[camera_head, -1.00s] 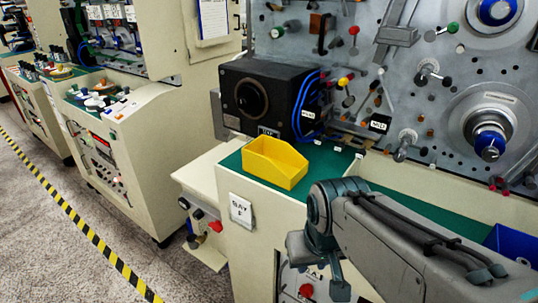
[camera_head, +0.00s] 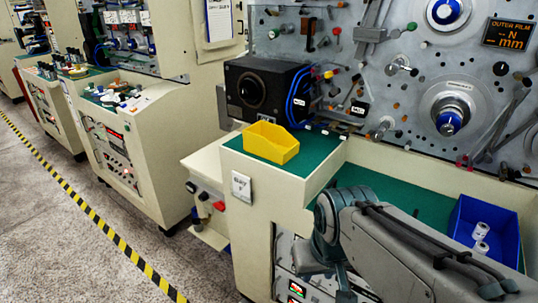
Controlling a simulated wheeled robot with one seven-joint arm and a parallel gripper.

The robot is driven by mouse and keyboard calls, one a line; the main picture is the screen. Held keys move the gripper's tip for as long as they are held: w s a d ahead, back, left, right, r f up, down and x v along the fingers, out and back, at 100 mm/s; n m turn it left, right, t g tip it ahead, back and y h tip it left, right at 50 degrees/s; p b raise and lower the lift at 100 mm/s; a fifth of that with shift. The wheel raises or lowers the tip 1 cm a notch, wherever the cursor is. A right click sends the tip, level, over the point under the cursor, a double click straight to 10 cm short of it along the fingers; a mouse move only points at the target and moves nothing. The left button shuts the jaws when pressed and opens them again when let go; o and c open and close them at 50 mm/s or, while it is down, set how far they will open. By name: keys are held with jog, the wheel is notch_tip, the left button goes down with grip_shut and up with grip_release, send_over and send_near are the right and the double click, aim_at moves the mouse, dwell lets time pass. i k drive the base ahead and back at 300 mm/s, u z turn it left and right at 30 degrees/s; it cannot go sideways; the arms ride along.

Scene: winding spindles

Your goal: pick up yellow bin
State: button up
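The yellow bin (camera_head: 270,143) stands upright on the green-topped corner of the machine's work surface, in front of a black box. It looks empty, as far as its inside shows. My gripper (camera_head: 345,290) hangs at the bottom of the view, in front of the machine cabinet and below and to the right of the bin. It is well apart from the bin. Its fingertips are cut off or too dark to tell whether they are open or shut.
A black box (camera_head: 262,92) with a round lens-like front stands behind the bin. A blue bin (camera_head: 489,228) with white cylinders sits on the lower green surface at right. Spindles and rollers cover the grey panel (camera_head: 395,110). Open floor (camera_head: 50,225) lies at left.

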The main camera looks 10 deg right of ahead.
aim_at(271, 141)
jog(key=z, duration=0.05)
jog(key=k, duration=0.6)
jog(key=u, duration=0.95)
jog(key=i, duration=1.75)
jog(key=z, duration=0.75)
